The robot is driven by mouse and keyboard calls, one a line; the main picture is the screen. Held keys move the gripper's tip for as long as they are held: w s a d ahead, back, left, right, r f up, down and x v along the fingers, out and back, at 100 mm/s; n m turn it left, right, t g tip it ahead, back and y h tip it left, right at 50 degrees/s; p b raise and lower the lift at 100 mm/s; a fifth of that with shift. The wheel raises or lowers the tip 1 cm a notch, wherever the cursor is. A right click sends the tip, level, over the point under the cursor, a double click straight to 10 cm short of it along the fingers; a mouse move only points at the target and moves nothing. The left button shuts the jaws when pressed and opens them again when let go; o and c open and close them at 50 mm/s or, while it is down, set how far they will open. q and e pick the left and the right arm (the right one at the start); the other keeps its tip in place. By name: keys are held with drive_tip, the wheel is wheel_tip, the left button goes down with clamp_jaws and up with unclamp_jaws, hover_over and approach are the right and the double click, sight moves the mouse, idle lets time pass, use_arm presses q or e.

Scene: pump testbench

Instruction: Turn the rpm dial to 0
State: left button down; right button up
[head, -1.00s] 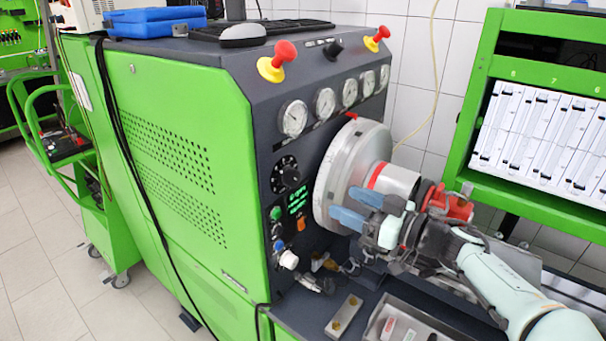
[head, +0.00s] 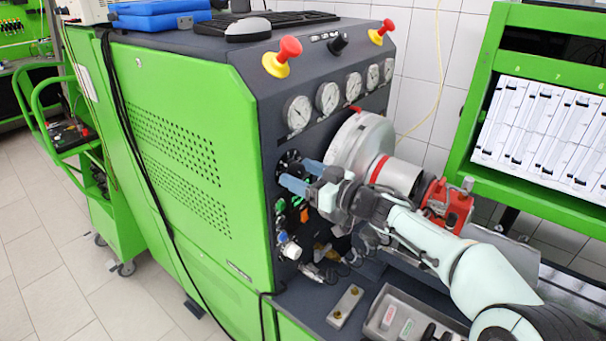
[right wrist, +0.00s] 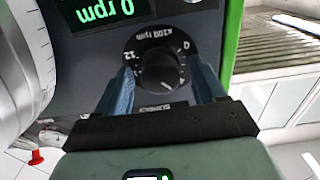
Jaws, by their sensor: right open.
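The rpm dial (right wrist: 165,72) is a black round knob on the dark front panel, with a scale marked x100 rpm around it. In the right wrist view the knob sits between the two blue fingers of my right gripper (right wrist: 162,90), which is open. I cannot tell whether a finger touches it. A light pointer line on the knob points to the lower right of that view. The green display (right wrist: 105,8) beside it reads 0 rpm, upside down. In the head view my right gripper (head: 297,174) partly hides the dial (head: 289,160). My left gripper is not in view.
A large metal disc and cylinder (head: 362,150) stand close to the right of the dial. Pressure gauges (head: 327,97) and red-topped knobs (head: 284,55) are above. A white knob (head: 291,250) sits below. A tray (head: 408,318) lies on the bench.

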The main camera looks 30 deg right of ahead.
drive_tip(key=shift+c, duration=0.4)
drive_tip(key=c, duration=1)
drive_tip(key=n, duration=0.3)
drive_tip(key=shift+f+n, duration=0.1)
drive_tip(key=shift+n, duration=0.2)
drive_tip(key=n+b, duration=0.1)
drive_tip(key=n, duration=0.3)
drive_tip(key=shift+n, duration=0.3)
drive_tip(key=n+b, duration=0.1)
drive_tip(key=n, duration=0.3)
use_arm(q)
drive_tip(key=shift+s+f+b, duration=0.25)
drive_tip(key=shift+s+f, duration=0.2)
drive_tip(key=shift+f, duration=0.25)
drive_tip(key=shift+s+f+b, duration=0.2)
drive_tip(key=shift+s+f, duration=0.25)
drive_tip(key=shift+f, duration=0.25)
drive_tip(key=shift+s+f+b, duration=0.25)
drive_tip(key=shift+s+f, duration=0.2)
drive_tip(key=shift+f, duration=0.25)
use_arm(e)
drive_tip(key=shift+d+n, duration=0.1)
drive_tip(key=shift+n, duration=1.6)
